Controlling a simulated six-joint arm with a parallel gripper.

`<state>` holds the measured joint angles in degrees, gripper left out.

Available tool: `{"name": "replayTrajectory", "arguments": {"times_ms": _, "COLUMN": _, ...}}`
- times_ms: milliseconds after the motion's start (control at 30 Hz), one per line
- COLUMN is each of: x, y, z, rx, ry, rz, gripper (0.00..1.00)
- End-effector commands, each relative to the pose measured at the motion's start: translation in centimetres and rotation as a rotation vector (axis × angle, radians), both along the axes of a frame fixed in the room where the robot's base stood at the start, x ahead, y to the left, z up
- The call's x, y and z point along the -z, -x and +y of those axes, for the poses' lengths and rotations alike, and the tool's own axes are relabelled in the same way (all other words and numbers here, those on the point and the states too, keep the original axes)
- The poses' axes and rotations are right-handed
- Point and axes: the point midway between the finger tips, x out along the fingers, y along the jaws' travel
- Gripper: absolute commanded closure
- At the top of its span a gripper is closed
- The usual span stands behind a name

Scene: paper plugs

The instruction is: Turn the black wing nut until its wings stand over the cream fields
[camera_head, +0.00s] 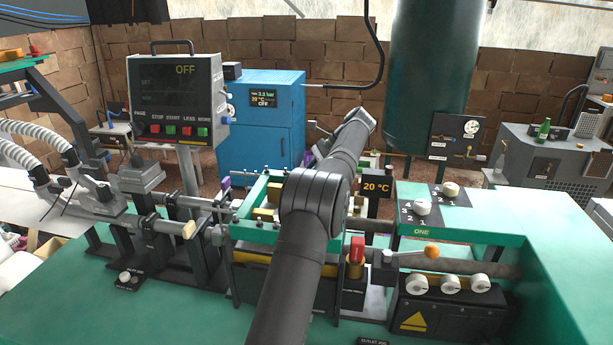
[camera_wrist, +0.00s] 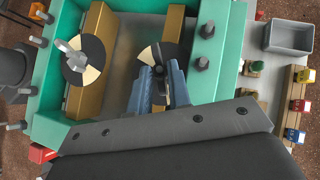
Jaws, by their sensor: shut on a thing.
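In the wrist view my gripper (camera_wrist: 160,72) points down into the green frame, its two blue-grey fingers close together. A second disc (camera_wrist: 97,50) at the left carries a light grey wing nut (camera_wrist: 70,47). In the head view my arm hides the gripper and black nut.
The green frame (camera_wrist: 45,100) surrounds the discs, with dark bolts (camera_wrist: 207,29) standing on its right side. A grey bin (camera_wrist: 290,38) and several coloured blocks lie outside it at the right. In the head view a red-capped part (camera_head: 357,249) stands close right of my arm.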

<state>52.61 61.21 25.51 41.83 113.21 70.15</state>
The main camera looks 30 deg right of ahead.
Motion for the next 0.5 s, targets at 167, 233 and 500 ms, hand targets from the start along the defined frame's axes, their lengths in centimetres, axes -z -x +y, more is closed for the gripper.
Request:
{"name": "replayTrajectory", "arguments": {"times_ms": 167, "x": 0.08, "y": 0.04, "z": -0.04, "rx": 0.001, "ry": -0.001, "rz": 0.001, "gripper": 0.81}}
{"name": "replayTrajectory", "arguments": {"times_ms": 233, "x": 0.08, "y": 0.03, "z": -0.02, "rx": 0.001, "ry": -0.001, "rz": 0.001, "gripper": 0.71}}
{"name": "replayTrajectory", "arguments": {"times_ms": 500, "x": 0.02, "y": 0.01, "z": 0.0, "rx": 0.003, "ry": 0.0, "rz": 0.0, "gripper": 0.71}}
